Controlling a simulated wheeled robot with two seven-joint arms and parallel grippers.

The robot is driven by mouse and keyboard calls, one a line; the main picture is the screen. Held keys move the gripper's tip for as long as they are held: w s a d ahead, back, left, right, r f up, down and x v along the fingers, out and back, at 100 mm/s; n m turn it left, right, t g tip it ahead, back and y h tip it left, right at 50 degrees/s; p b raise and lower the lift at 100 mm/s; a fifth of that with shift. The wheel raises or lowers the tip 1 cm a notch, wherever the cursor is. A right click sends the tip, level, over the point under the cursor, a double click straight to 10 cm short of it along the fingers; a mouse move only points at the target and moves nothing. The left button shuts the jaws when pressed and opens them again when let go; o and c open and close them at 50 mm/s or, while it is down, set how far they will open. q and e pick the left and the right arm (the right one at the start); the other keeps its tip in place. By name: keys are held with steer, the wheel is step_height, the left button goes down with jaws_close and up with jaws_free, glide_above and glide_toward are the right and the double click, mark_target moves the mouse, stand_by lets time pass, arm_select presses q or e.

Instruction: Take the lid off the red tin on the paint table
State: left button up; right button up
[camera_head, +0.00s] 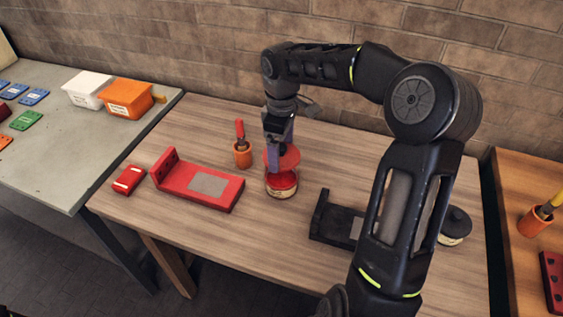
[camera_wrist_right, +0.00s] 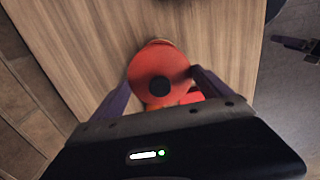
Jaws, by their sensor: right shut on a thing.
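The red tin (camera_head: 282,189) stands upright on the wooden paint table, with a pale band around its lower part and red showing at its top. Its red lid (camera_head: 288,159) is a round disc above the tin, apart from its rim. My right gripper (camera_head: 277,153) points down and is shut on the lid, holding it over the tin. In the right wrist view the lid (camera_wrist_right: 150,68) shows with a dark round knob in its middle, between the fingers (camera_wrist_right: 164,90). The lid hides most of the tin there.
A red bracket-like stand (camera_head: 210,187) and a small red block (camera_head: 129,180) lie left of the tin. An orange cup (camera_head: 242,155) with a red-handled tool stands behind. A black stand (camera_head: 335,222) and black-topped tin (camera_head: 456,224) are at right, partly behind my arm.

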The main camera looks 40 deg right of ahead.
steer(key=shift+r, duration=1.2)
arm_select(q)
steer(key=shift+f, duration=0.1)
arm_select(e)
steer(key=shift+a, duration=0.1)
